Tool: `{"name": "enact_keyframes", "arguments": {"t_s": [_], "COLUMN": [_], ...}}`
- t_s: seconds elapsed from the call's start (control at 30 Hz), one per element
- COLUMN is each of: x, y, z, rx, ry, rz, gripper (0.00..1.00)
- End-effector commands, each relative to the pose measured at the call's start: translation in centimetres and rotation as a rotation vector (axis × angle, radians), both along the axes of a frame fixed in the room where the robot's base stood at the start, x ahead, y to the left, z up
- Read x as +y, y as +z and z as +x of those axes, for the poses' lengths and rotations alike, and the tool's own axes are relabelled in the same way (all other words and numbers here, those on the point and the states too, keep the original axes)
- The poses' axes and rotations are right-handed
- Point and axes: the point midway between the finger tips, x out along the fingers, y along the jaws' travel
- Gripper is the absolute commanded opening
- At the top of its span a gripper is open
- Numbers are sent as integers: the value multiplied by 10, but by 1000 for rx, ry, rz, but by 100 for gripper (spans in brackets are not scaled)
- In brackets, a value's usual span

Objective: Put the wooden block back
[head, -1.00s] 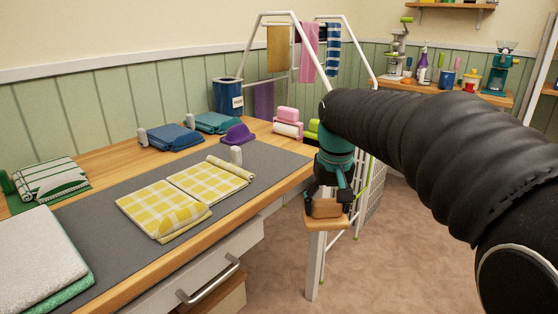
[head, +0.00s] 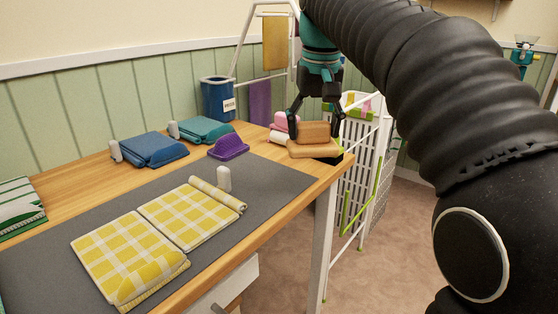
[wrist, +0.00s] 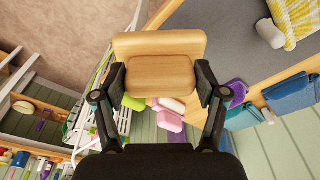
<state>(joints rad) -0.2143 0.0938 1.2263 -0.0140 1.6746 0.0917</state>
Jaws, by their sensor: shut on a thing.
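The wooden block (head: 313,149) is a light brown, two-part piece, with a wide slab and a smaller raised part. My gripper (head: 314,130) is shut on it, with one black finger on each side of the raised part. The block is at the table's far right corner, in front of the pink and white rolls (head: 282,121). In the wrist view the block (wrist: 160,45) sits between the fingertips (wrist: 160,80). A dark thing (head: 336,159) shows just below the block's right side; I cannot tell whether they touch.
The wooden table (head: 105,178) holds a grey mat (head: 275,185) with yellow checked cloths (head: 130,255). A white drying rack and basket (head: 358,150) stand beyond the right corner.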

Motion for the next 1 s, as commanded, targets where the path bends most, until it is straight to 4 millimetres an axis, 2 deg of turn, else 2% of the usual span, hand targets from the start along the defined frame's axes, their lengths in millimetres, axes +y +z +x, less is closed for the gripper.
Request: {"name": "enact_keyframes", "arguments": {"t_s": [0.03,0.2,0.4,0.57,0.83,1.0], "x": [11,40,62,68,67,67], "y": [-8,-28,-45,-51,-85,-90], "z": [7,27,45,50,50,50], "rx": [2,2,0,0,1,-2], "ry": [7,10,6,3,2,1], "rz": [0,-2,-1,0,0,0], "gripper": [32,32,32,32,32,32]}}
